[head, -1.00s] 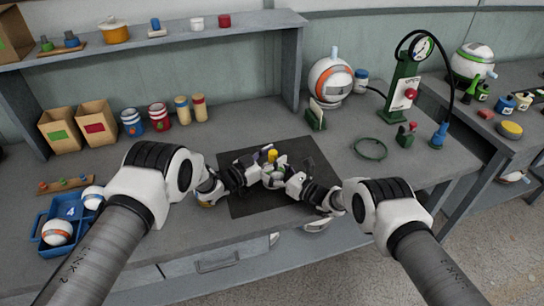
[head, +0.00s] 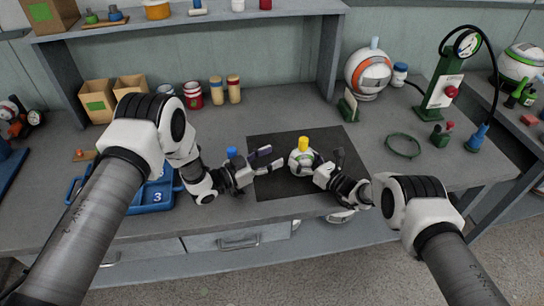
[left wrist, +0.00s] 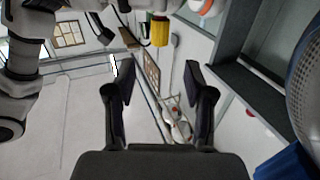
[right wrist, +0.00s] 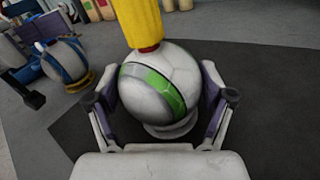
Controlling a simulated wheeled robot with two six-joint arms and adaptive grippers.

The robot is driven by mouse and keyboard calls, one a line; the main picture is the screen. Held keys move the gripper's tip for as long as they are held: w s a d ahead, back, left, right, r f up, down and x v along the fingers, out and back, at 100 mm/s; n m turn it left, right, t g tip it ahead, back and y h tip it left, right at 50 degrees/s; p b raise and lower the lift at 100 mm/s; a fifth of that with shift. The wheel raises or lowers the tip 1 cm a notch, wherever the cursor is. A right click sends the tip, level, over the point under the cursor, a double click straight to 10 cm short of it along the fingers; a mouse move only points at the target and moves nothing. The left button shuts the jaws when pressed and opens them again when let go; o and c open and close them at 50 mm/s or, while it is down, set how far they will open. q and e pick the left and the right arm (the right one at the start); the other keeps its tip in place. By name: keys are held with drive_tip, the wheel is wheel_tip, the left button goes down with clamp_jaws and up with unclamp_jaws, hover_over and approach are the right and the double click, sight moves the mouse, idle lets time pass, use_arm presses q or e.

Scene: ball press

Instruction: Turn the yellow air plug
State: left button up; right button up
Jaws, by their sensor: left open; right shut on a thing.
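The yellow air plug (head: 303,143) stands upright on top of a white ball with a green stripe (head: 298,163). The plug also shows at the top of the right wrist view (right wrist: 139,22) and upside down in the left wrist view (left wrist: 160,31). My right gripper (right wrist: 160,88) is shut on the ball, one finger on each side, at the black mat. My left gripper (head: 266,160) is open and empty, left of the ball and apart from the plug. Its spread fingers show in the left wrist view (left wrist: 158,82).
A ball with a blue stripe (right wrist: 66,62) sits left of the mat, partly behind my left gripper in the head view. A blue tray (head: 152,208) lies farther left. A green ring (head: 403,146) and a gauge stand (head: 437,98) are right. The back of the black mat (head: 270,143) is clear.

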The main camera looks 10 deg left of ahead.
use_arm(q)
drive_tip(key=w+a+n+t+y, duration=0.1)
drive_tip(key=a+n+t+y, duration=0.1)
drive_tip(key=n+t+y, duration=0.3)
drive_tip(key=n+y, duration=0.1)
drive_tip(key=y, duration=0.2)
approach(302, 145)
drive_tip(key=x, duration=1.1)
drive_tip(key=shift+w+d+f, duration=0.1)
drive_tip(key=shift+w+f, duration=0.05)
drive_tip(key=shift+w, duration=0.1)
clamp_jaws()
